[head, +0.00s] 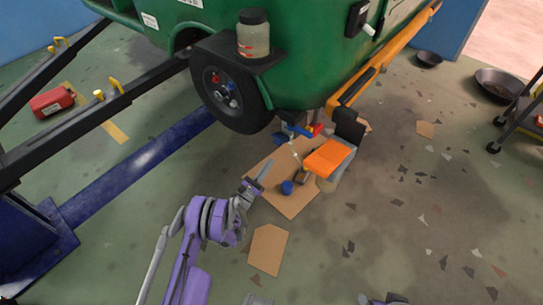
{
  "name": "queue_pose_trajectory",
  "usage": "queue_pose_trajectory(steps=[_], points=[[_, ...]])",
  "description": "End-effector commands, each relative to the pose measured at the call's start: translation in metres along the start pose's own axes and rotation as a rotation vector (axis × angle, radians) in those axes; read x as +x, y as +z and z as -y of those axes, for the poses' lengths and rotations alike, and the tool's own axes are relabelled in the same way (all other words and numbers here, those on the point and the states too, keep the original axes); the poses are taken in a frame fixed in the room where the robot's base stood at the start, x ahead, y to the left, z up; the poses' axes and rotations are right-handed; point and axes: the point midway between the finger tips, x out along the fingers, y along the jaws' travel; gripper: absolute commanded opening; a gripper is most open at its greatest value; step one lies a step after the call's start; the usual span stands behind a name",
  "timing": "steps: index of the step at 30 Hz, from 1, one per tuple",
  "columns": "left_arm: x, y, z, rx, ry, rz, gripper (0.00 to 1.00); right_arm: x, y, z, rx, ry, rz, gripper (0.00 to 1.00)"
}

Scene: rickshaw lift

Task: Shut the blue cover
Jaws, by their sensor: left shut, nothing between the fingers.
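Several small blue parts show in the head view, and I cannot tell for sure which one is the blue cover. One blue part (295,129) sits beside a red part (317,129) under the green rickshaw body (305,70). A round blue piece (287,187) sits on a cardboard sheet (296,204) on the floor. Small red and blue knobs (232,103) show on the black wheel (222,92). My left gripper (264,172) is shut and empty, over the cardboard, below the wheel and apart from the blue parts.
An orange-topped box (328,158) stands at the cardboard's right. A jar (253,35) stands on the black fender (238,52). A blue lift beam (140,163) lies to the left, with a red canister (52,102) beyond.

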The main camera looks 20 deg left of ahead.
Motion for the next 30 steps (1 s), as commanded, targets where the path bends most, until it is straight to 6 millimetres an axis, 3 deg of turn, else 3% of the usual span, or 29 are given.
queue_pose_trajectory(steps=[14,21,30], points=[[0.096,-0.002,0.002,-0.004,-0.001,-0.004,0.00,0.015,0.003,0.000,0.000,0.000,0.000,0.77],[0.071,0.025,0.000,-0.003,0.000,-0.004,0.00,0.018,0.003,0.000,0.000,0.000,0.000,0.77],[0.067,0.030,0.001,-0.003,-0.001,-0.004,0.00,0.018,0.003,0.000,0.000,0.000,-0.001,0.77]])
